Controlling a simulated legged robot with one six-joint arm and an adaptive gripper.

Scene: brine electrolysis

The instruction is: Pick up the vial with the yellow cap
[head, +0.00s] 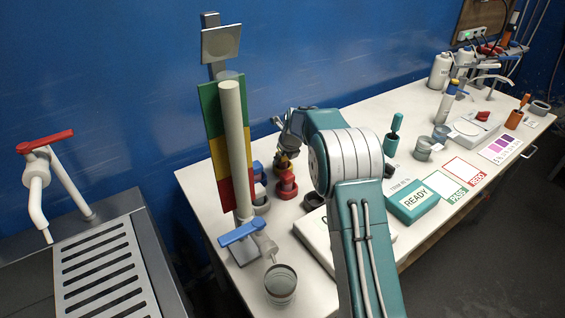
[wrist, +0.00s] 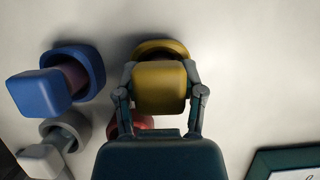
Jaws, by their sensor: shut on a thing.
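The vial with the yellow cap (wrist: 160,88) is between the two fingers of my gripper (wrist: 160,80) in the wrist view. One finger presses on each side of the blocky cap. A round yellow holder (wrist: 161,47) shows just behind the cap; the vial's body is hidden, so I cannot tell if it is clear of the holder. In the head view my gripper (head: 288,143) is over the group of vials at the back of the table, and the yellow cap is mostly hidden there.
A blue-capped vial (wrist: 38,92) in a blue holder and a white-capped vial (wrist: 42,160) stand left of my gripper. A red vial (head: 286,186) is close by, partly hidden in the wrist view. A tall post with a coloured panel (head: 213,150) rises to the left.

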